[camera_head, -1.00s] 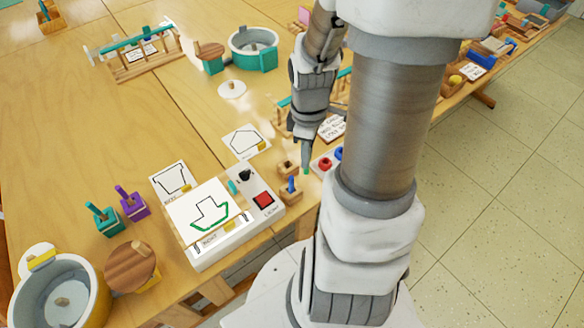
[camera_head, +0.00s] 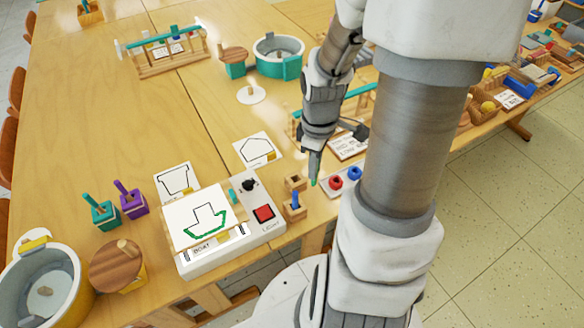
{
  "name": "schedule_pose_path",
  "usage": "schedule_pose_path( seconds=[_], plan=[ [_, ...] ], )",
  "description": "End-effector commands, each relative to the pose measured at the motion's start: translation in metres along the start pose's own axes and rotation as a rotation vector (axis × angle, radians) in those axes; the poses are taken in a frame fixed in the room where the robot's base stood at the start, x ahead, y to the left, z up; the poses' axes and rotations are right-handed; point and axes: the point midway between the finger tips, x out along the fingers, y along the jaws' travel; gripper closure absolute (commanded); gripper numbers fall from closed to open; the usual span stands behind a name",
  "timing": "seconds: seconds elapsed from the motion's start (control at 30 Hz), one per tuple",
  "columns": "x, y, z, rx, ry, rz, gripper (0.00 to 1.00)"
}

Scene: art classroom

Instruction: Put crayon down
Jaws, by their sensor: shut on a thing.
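My gripper (camera_head: 315,158) points down near the front edge of the table, shut on a thin green crayon (camera_head: 314,182). Only the crayon's green lower end shows below the fingers. Just left of it stands a small wooden block (camera_head: 295,182) with a dark hole in its top and no crayon in it. In front of that, a second wooden block (camera_head: 295,213) holds an upright blue crayon (camera_head: 295,198). I cannot tell whether the green crayon touches the table.
Left of the blocks is a white light box (camera_head: 250,228) with a red button and a boat drawing (camera_head: 205,217) in green and black. A tray with red and blue pieces (camera_head: 336,182) sits close on the right. Pots, cards and racks stand around.

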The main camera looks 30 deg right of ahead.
Motion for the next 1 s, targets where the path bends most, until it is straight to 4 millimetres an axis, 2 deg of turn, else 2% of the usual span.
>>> schedule_pose_path(
  seconds=[0.03,0.2,0.33,0.5,0.73,1.0],
  plan=[
    [0.011,0.004,-0.011,-0.005,0.0,-0.003,1.0],
    [0.03,0.018,-0.042,-0.003,0.0,-0.002,1.0],
    [0.037,0.024,-0.055,-0.001,0.0,0.0,1.0],
    [0.044,0.026,-0.058,0.0,-0.001,-0.001,1.0],
    [0.077,0.025,-0.058,0.0,-0.001,-0.002,1.0],
    [0.078,0.026,-0.058,0.0,0.0,0.001,1.0]
  ],
)
